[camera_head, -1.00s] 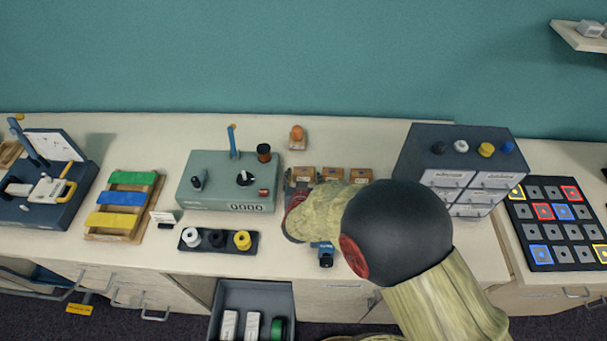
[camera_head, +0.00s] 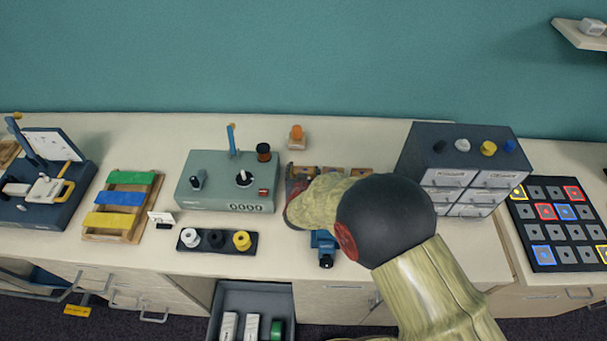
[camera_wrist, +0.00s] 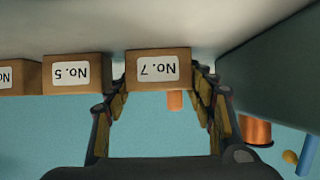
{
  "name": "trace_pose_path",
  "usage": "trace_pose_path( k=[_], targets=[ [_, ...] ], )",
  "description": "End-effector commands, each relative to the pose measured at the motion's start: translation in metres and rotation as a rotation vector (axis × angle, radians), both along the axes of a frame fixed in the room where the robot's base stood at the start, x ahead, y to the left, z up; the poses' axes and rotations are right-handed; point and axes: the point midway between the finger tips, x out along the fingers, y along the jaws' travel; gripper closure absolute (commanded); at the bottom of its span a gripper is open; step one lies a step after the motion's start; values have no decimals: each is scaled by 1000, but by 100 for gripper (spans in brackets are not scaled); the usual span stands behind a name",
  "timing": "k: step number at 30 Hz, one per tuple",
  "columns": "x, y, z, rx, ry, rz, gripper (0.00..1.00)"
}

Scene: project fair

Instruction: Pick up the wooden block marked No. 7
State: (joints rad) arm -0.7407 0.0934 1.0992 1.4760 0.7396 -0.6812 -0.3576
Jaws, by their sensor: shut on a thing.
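The wooden block marked No. 7 (camera_wrist: 158,69) shows upside down in the wrist view, with a white label on its face. My gripper (camera_wrist: 160,78) has a finger on each side of it and is shut on it. The block marked No. 5 (camera_wrist: 77,74) stands beside it, with a narrow gap between them. A third labelled block (camera_wrist: 18,77) is cut off at the edge. I cannot tell whether No. 7 is clear of the surface. In the head view my arm covers the fingers and much of the block row.
A green-grey counter box (camera_head: 232,190) stands left of my gripper, and a grey drawer cabinet (camera_head: 415,160) stands to the right. A blue device (camera_head: 324,246) sits in front. A tray of spools (camera_head: 216,246) lies front left. An orange-topped item (camera_head: 297,138) stands behind.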

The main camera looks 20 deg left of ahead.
Motion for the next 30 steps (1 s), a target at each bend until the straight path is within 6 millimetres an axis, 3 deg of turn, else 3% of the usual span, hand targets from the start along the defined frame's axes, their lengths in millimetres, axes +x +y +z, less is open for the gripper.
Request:
trace_pose_path(
  k=[7, 17, 24, 30],
  targets=[
    [0, 0, 0, 0, -1, 0, 71],
    [0, 0, 5, 1, -1, 0, 72],
    [1, 1, 34, 2, -4, 0, 72],
    [-32, -9, 77, 3, -2, 2, 72]
  ],
)
